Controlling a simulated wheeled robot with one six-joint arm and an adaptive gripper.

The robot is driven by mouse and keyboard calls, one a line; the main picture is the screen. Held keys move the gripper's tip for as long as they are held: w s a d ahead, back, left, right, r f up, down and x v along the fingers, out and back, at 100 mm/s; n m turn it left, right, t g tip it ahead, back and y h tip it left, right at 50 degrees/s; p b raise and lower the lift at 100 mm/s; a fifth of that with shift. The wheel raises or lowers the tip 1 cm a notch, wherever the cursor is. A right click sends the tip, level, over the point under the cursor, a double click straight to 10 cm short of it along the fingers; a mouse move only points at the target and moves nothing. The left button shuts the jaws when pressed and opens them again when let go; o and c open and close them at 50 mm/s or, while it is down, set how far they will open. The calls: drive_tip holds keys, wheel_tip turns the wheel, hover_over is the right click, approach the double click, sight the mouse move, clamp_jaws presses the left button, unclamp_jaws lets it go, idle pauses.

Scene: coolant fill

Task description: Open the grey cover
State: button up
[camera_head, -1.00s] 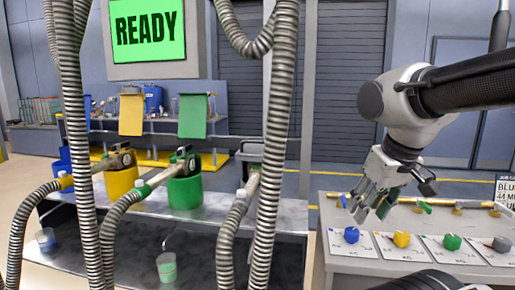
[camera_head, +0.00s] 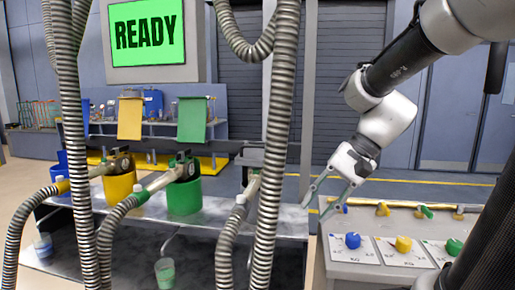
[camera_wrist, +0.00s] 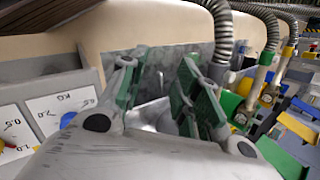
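A flat grey piece (camera_head: 252,153), which looks like the grey cover, lies level in the head view, right of the green bucket and partly hidden by the hanging grey hose. A yellow panel (camera_head: 130,118) and a green panel (camera_head: 192,119) stand upright to its left, above the yellow bucket (camera_head: 120,182) and green bucket (camera_head: 185,192). My gripper (camera_head: 314,211) is open and empty, pointing down-left beside the console's left end, to the right of the grey piece and apart from it. Both fingers also show spread in the wrist view (camera_wrist: 160,72). I cannot make out the grey cover in the wrist view.
Ribbed hoses (camera_head: 278,150) hang between the camera and the metal bench (camera_head: 215,220). A console (camera_head: 350,265) with blue, yellow and green knobs stands at right. A cup with green liquid (camera_head: 165,271) is on the lower shelf. A sign reads READY (camera_head: 145,32).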

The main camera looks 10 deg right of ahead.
drive_tip(key=w+a+r+m+y, duration=0.2)
drive_tip(key=w+a+m+y, duration=0.25)
drive_tip(key=w, duration=0.45)
drive_tip(key=m+t+y, duration=0.5)
drive_tip(key=m+t, duration=0.1)
drive_tip(key=m, duration=0.2)
approach(257, 146)
drive_tip(key=w+x, duration=0.1)
drive_tip(key=x, duration=0.8)
drive_tip(key=shift+a+f, duration=0.1)
drive_tip(key=shift+a, duration=0.25)
clamp_jaws()
